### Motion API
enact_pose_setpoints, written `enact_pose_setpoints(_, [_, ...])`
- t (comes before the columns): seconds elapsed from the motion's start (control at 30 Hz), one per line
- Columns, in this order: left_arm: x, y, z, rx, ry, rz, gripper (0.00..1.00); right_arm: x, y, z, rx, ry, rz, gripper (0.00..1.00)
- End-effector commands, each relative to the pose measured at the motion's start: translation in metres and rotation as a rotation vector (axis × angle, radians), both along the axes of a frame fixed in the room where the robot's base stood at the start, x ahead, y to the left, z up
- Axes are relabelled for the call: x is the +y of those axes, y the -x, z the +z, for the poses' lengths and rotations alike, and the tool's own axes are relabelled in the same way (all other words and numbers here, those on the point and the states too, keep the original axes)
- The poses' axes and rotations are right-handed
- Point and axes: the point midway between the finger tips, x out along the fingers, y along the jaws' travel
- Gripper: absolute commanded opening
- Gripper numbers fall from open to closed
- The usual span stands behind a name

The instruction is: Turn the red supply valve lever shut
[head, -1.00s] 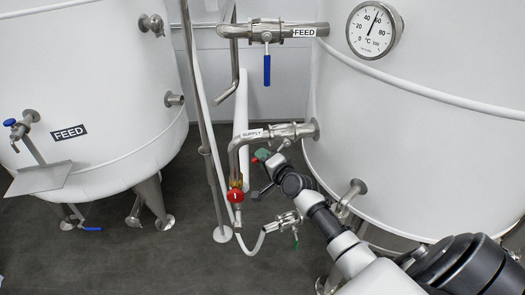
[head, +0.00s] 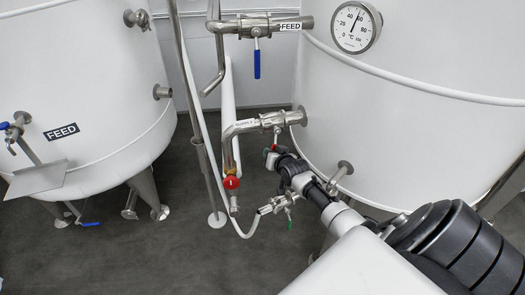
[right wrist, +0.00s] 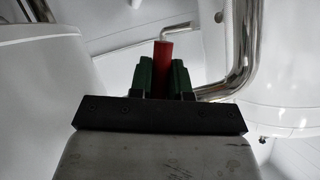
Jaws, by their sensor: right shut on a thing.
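The supply valve (head: 277,121) sits on a steel pipe labelled SUPPLY, which comes out of the right-hand tank. Its red lever (head: 274,147) shows only as a small red bit below the valve, mostly hidden by my right gripper (head: 271,153). In the right wrist view the red lever (right wrist: 162,62) stands upright between the green fingers of my right gripper (right wrist: 162,78), which are shut on it. My right arm reaches in from the lower right. My left gripper is not in view.
A round red knob (head: 231,183) sits lower on the supply pipe. A blue-handled FEED valve (head: 257,64) hangs above. The left tank (head: 90,130) stands apart; dark floor lies between.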

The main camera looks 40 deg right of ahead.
Motion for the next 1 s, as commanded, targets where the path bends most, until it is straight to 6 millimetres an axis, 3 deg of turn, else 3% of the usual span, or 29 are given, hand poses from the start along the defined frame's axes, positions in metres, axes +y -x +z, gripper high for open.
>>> enact_pose_setpoints(0.43, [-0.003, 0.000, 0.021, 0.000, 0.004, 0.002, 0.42, -0.021, 0.009, -0.006, 0.111, 0.267, 0.001, 0.00])
enact_pose_setpoints(1.0, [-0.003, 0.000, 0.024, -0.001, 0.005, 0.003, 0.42, -0.027, 0.012, -0.007, 0.138, 0.338, 0.002, 0.00])
